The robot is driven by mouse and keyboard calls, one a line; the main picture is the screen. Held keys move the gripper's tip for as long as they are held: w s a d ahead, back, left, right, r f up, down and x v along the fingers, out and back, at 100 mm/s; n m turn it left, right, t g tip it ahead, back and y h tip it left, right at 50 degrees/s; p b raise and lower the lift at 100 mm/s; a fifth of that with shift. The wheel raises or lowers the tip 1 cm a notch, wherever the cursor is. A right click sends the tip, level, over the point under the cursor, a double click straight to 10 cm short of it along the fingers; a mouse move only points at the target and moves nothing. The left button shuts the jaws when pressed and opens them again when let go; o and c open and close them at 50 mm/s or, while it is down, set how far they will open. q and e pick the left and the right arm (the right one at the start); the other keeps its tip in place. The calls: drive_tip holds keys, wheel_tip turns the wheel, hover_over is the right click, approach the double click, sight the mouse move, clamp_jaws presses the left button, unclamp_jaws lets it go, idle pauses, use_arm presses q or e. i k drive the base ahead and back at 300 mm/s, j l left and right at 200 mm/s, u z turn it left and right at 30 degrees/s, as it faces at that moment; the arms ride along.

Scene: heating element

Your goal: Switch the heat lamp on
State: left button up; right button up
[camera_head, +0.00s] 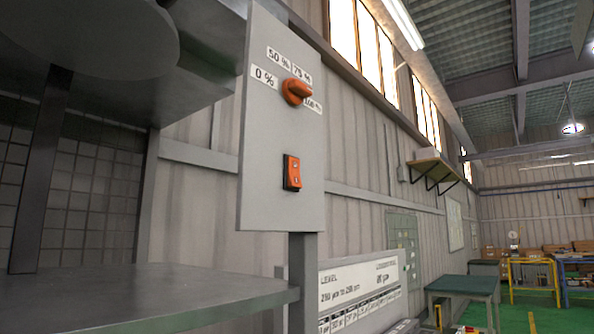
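A grey control panel (265,205) stands upright on a post, left of centre in the head view. An orange rotary knob (296,92) sits on its upper part, among labels reading 0 %, 50 %, 75 % and 100 %. The knob's pointed end is toward the right, near the 100 % label. Below it is an orange rocker switch (292,172) in a black frame. Which way the rocker is pressed is too small to tell. A dark round disc (90,35) hangs at the upper left, perhaps part of the lamp. Neither of my grippers is in view.
A dark metal shelf (150,295) juts out at the lower left, beside the panel. A white lettered board (360,290) is behind the panel's post. A green-topped table (465,287) and yellow frame (533,275) stand farther right. The space right of the panel looks open.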

sight(295, 181)
drive_tip(key=i+l+u, duration=0.1)
drive_tip(key=l+u, duration=0.25)
drive_tip(key=l, duration=0.75)
drive_tip(key=l+u, duration=0.4)
drive_tip(key=l, duration=0.7)
